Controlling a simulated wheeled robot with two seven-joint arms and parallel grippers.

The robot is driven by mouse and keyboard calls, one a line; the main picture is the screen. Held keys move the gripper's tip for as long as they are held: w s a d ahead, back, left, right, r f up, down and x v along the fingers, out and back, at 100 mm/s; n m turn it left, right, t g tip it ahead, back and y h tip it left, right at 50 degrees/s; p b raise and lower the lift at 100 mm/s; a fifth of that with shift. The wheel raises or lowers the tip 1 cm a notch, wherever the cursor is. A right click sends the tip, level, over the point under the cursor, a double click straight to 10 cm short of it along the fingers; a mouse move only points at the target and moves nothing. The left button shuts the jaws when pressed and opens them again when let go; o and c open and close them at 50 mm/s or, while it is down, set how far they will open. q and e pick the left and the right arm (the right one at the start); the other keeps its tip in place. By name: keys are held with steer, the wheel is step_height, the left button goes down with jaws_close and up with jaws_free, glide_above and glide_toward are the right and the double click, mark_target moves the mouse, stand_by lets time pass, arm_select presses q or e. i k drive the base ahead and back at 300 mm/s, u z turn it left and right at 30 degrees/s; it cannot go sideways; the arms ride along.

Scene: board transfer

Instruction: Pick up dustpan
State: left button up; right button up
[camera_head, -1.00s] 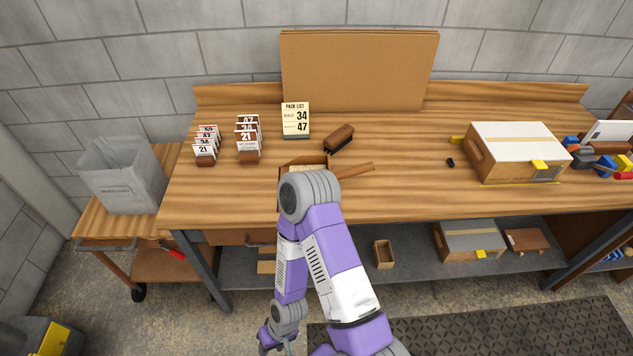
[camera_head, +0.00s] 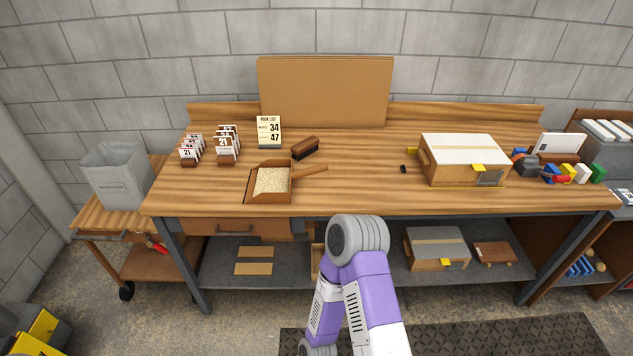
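A brown dustpan (camera_head: 284,183) lies on the wooden workbench (camera_head: 375,189), left of centre near the front edge. Its pan holds a pale granular heap (camera_head: 271,181), and its handle (camera_head: 311,171) points to the right. A brown brush (camera_head: 305,148) lies just behind it. One purple and grey arm of mine rises in front of the bench, apart from the dustpan. No fingertips of either gripper show in the head view.
Number cards and a pack list sign (camera_head: 269,132) stand behind the dustpan. A grey bin (camera_head: 121,177) stands at the left. A large board (camera_head: 325,92) leans at the back.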

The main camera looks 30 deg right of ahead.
mark_target(287, 175)
steer(key=z, duration=1)
steer(key=i, duration=0.25)
